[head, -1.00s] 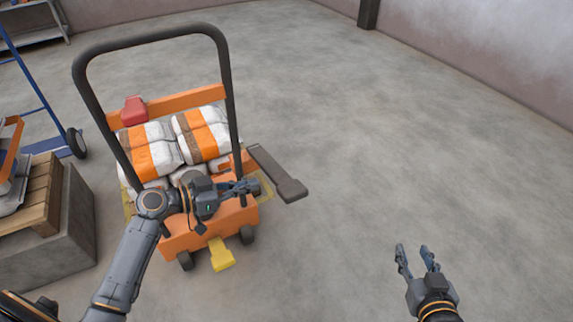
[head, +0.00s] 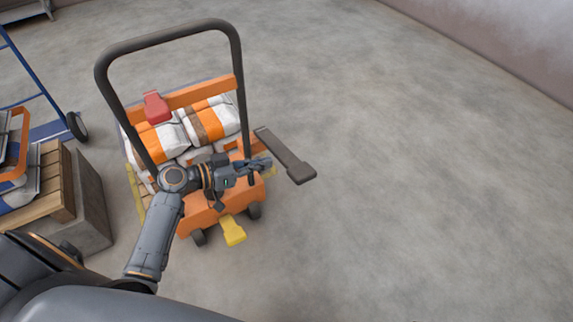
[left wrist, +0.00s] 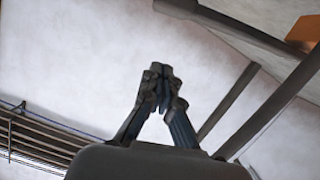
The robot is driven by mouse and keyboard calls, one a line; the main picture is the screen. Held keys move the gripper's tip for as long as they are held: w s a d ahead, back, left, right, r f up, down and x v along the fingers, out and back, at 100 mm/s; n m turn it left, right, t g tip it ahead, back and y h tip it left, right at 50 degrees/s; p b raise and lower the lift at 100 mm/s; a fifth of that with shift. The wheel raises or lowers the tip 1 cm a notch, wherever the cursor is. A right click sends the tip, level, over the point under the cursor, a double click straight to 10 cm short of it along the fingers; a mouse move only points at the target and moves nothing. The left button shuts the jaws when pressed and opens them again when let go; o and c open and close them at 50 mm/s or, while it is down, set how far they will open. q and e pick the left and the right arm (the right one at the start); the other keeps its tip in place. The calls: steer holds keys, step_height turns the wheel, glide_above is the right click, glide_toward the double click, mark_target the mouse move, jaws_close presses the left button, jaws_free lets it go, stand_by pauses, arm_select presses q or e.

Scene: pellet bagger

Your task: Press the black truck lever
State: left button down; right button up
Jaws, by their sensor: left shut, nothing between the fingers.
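The black truck lever (head: 284,155) is a dark bar with a wider pad at its near end. It sticks out from the right side of the orange platform truck (head: 203,212). My left gripper (head: 266,163) is shut and empty, just left of the lever in the head view. Whether it touches the lever cannot be told. In the left wrist view the fingertips (left wrist: 160,72) meet, with dark bars behind them. My right gripper is not in view.
The truck has a tall black handle (head: 168,38), a red pedal (head: 156,107), a yellow pedal (head: 232,231) and stacked white-orange bags (head: 212,122). A blue hand truck (head: 38,85) and a grey block (head: 92,205) stand left. The floor to the right is clear.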

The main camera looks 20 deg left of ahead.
arm_select(q)
glide_above(295, 172)
steer(key=shift+w+a+f, duration=0.1)
steer(key=shift+a+f, duration=0.05)
steer(key=shift+f, duration=0.4)
steer(key=shift+w+a+f, duration=0.1)
steer(key=shift+a+f, duration=0.05)
steer(key=shift+f, duration=0.4)
steer(key=f, duration=0.2)
steer(key=shift+s+d+f+b, duration=0.1)
steer(key=shift+d+f+b, duration=0.2)
steer(key=shift+b, duration=0.1)
steer(key=shift+s+f, duration=0.15)
steer(key=shift+f, duration=0.6)
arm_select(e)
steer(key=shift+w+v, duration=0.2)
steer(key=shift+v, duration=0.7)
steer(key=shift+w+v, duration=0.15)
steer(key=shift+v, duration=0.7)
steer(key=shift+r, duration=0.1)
